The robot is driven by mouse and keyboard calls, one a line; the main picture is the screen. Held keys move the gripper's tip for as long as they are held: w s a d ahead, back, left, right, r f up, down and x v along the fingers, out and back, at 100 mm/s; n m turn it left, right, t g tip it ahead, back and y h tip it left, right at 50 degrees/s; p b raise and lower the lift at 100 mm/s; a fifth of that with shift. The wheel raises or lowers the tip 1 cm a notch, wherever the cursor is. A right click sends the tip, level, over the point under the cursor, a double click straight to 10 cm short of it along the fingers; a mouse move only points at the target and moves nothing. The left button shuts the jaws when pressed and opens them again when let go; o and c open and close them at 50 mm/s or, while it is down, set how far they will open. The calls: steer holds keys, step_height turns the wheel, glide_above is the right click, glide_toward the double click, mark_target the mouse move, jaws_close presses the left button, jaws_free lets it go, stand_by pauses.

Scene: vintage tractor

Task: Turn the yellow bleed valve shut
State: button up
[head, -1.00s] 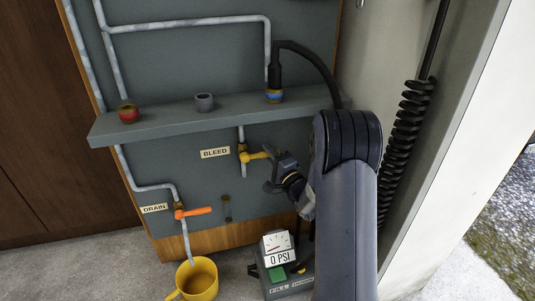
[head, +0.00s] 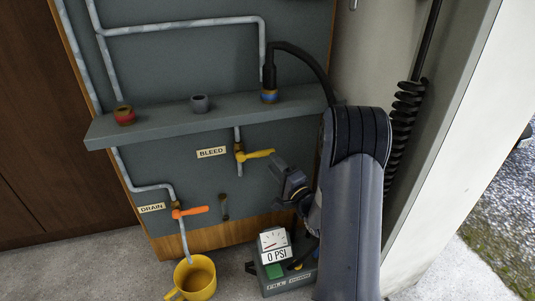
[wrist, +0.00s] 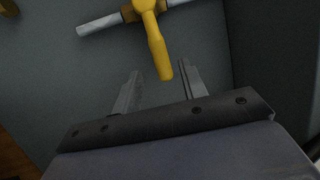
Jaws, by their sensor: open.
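The yellow bleed valve (head: 256,155) is on a thin vertical pipe below the grey shelf, right of the BLEED label (head: 212,152). Its lever points right, crosswise to the pipe. In the wrist view the yellow lever (wrist: 157,48) points toward my gripper (wrist: 159,84), its tip lined up with the gap between the two fingers. My gripper (head: 280,172) is open and empty, below and right of the lever tip. It appears apart from the lever, with no finger seen touching it.
Below left is the orange drain lever (head: 190,211) above a yellow cup (head: 195,278). A gauge box (head: 275,244) reading 0 PSI stands on the floor below my gripper. The grey shelf (head: 180,122) juts out above the valve. A wall (head: 430,150) stands close on the right.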

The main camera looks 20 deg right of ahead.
mark_target(264, 152)
steer(key=v, duration=0.5)
steer(key=shift+p, duration=0.3)
steer(key=shift+w+a, duration=0.1)
steer(key=shift+w, duration=0.1)
steer(key=b+x, duration=0.1)
steer(key=x, duration=0.4)
steer(key=b+x, duration=0.1)
steer(key=x, duration=0.5)
steer(key=shift+s+r, duration=0.1)
steer(key=shift+r, duration=0.15)
steer(key=shift+s+r+n, duration=0.1)
steer(key=shift+r+n, duration=0.15)
steer(key=shift+n, duration=0.25)
steer(key=shift+a+r+n+g+y, duration=0.1)
steer(key=shift+a+n+g+y, duration=0.1)
steer(key=shift+n+g+y, duration=0.1)
steer(key=shift+d, duration=0.2)
steer(key=shift+r, duration=0.1)
